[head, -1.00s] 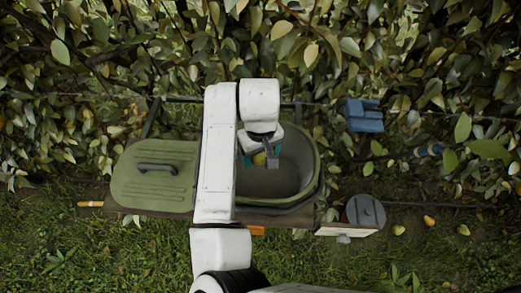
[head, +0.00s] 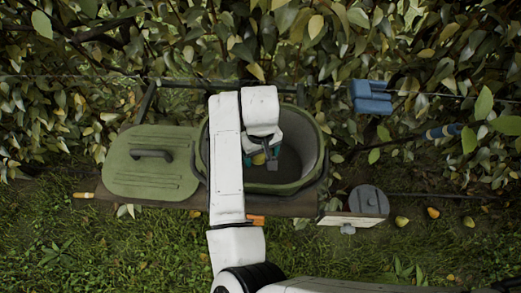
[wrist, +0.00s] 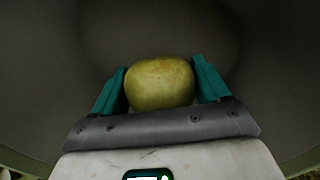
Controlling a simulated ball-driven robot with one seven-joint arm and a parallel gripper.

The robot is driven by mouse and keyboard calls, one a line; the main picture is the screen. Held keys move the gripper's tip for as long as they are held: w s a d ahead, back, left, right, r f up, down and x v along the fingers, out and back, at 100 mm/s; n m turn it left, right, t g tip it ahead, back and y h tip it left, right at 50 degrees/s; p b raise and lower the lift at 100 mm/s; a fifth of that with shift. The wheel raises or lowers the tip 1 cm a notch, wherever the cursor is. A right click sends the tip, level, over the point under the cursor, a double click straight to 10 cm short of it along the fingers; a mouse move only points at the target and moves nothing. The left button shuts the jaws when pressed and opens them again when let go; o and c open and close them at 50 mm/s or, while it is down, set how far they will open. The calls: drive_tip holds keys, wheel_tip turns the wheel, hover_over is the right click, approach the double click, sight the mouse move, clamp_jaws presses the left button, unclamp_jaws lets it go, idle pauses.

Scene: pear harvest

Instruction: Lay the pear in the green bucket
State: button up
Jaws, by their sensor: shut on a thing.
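The green bucket (head: 318,172) stands open in the middle of the head view, with a grey inside. My gripper (head: 260,161) is over the left part of its opening, pointing down, and appears to be inside the rim. The yellow-green pear (head: 258,159) is between the fingers, partly hidden by them. In the wrist view my gripper (wrist: 160,88) has its teal fingers on both sides of the pear (wrist: 160,84), shut on it. The grey inside of the bucket (wrist: 265,50) fills the background there. How far the pear is from the bottom, I cannot tell.
A green lid (head: 150,178) with a handle lies left of the bucket. A grey round-topped object (head: 369,201) stands at the right, with several pears (head: 402,221) on the grass nearby. A blue object (head: 371,97) hangs at the hedge behind. My arm hides the bucket's left side.

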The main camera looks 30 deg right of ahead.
sight(261, 168)
drive_tip(key=shift+f+b, duration=1.2)
drive_tip(key=shift+f, duration=1.35)
drive_tip(key=shift+f, duration=0.45)
drive_tip(key=o, duration=1.2)
drive_tip(key=shift+c, duration=0.2)
wheel_tip(261, 168, up, 11)
drive_tip(key=shift+f, duration=0.1)
